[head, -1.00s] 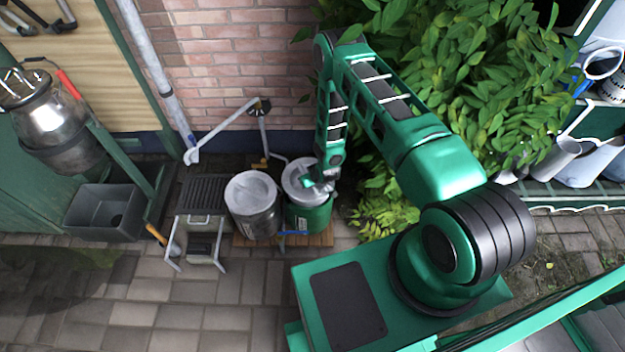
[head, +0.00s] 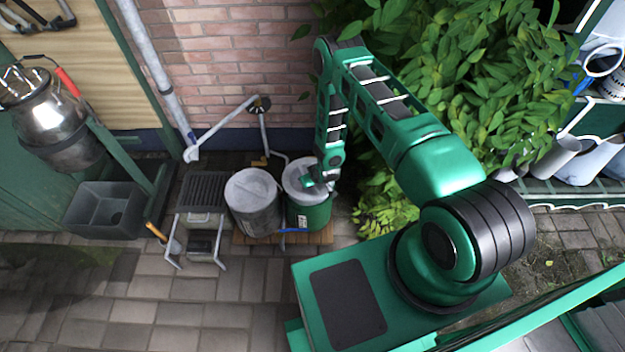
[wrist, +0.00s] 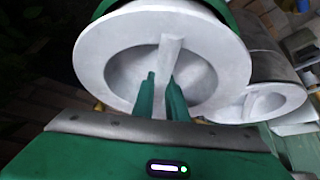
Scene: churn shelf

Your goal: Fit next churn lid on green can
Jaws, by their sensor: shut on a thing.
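The green can (head: 312,216) stands on a low wooden board beside a grey can (head: 254,212). A pale grey round lid (head: 297,172) with a dished middle and a cross-bar covers the green can's mouth. In the wrist view the lid (wrist: 100,45) fills the middle, with green can rim (wrist: 228,10) showing beyond its far edge. My gripper (wrist: 162,82) is shut on the lid's bar; in the head view my gripper (head: 318,180) is over the lid's right side. I cannot tell whether the lid is fully seated, as the near rim is hidden.
The grey can has its own lid (head: 252,186), close on the left. A slatted grey stand (head: 202,190) is further left. A wooden board (head: 322,238) is under the cans, a brick wall (head: 235,60) behind, and leafy bushes (head: 470,90) to the right.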

